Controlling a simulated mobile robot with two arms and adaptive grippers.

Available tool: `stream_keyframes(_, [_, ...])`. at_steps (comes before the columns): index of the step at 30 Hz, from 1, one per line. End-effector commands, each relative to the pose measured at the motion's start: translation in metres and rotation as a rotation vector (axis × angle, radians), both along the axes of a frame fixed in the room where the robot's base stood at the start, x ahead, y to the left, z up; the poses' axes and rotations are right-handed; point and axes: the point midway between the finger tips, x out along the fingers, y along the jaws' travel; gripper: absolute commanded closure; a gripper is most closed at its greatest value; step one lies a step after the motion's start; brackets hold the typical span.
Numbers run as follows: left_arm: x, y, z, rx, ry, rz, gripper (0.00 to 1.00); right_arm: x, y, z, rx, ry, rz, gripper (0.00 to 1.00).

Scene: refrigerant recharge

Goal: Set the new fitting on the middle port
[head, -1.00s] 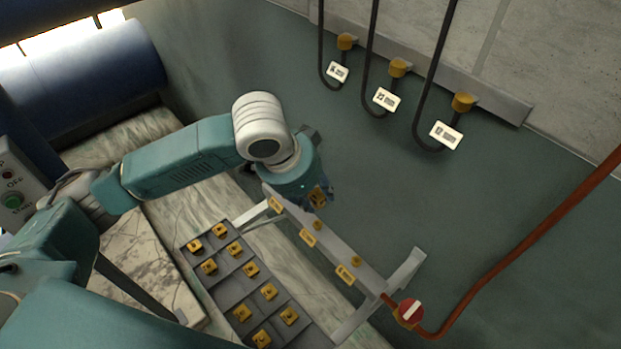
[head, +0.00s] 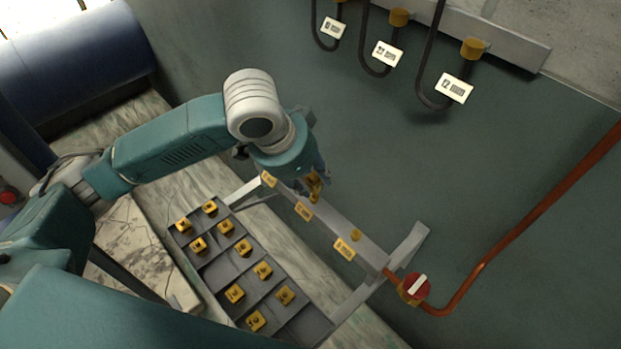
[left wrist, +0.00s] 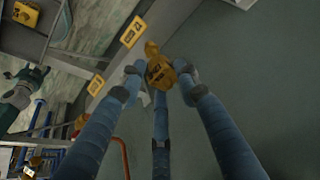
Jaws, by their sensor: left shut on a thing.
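My left gripper (head: 316,187) is shut on a small brass fitting (head: 313,180), over the grey manifold bar. In the left wrist view the fitting (left wrist: 160,72) sits between the blue fingers, with another brass part (left wrist: 151,48) close against its far side. In the head view brass shows just below the fingertips, at the middle port (head: 314,198), near the middle yellow label (head: 304,211). The fingers partly cover this port, and I cannot tell if the fitting touches it. The right port (head: 356,235) stands bare. The left port is hidden. My right gripper is out of view.
A grey compartment tray (head: 310,325) with several brass fittings lies left of the manifold bar (head: 372,256). A red valve (head: 416,287) on a copper pipe (head: 490,252) is at the bar's right end. Black hoses with size tags (head: 454,88) hang at the wall.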

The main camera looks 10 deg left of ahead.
Motion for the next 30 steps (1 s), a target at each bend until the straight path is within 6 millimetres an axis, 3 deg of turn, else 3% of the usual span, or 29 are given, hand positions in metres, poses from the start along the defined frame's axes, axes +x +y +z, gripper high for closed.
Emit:
stream_keyframes(4, [0.0,0.0,-0.014,-0.001,-0.001,0.0,1.0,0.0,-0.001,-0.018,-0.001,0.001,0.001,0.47])
stream_keyframes(18, [-0.001,0.0,-0.012,0.0,0.002,0.001,1.0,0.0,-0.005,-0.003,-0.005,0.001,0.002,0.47])
stream_keyframes(30, [0.0,0.0,-0.014,0.0,0.0,0.001,1.0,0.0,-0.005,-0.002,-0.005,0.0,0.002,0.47])
